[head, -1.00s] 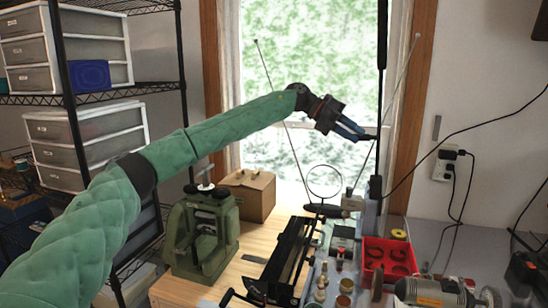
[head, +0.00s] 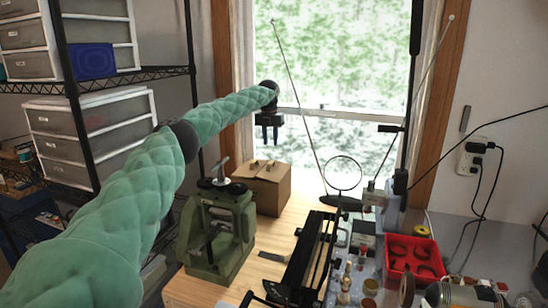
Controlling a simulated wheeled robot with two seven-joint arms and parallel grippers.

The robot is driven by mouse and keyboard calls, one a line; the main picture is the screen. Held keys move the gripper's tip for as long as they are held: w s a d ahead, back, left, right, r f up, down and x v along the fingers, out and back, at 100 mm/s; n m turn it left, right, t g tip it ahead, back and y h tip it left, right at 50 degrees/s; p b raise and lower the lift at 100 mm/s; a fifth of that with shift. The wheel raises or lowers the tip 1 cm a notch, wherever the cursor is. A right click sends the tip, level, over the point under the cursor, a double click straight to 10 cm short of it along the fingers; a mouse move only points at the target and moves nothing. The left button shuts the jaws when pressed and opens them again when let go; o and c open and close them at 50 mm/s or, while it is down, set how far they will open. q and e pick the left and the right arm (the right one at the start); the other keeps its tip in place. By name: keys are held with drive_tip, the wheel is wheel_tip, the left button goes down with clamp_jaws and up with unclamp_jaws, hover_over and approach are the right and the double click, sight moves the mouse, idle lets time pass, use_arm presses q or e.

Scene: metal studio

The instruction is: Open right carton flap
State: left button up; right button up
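The brown cardboard carton (head: 268,195) stands on the wooden bench behind the green machine. My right gripper is not in view.
The green machine (head: 217,235) with a top handle stands in front of the carton. A magnifier ring (head: 343,172), thin rods and a black long tool (head: 303,262) are to its right. A red tray (head: 412,257) lies farther right. Wire shelves with drawers stand at left.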

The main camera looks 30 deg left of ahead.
use_arm(q)
drive_tip(key=p, duration=0.3)
hover_over(275, 167)
drive_tip(key=s, duration=0.3)
drive_tip(key=shift+f, duration=4)
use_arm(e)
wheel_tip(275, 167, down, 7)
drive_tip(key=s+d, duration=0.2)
use_arm(q)
drive_tip(key=shift+a, duration=0.1)
clamp_jaws()
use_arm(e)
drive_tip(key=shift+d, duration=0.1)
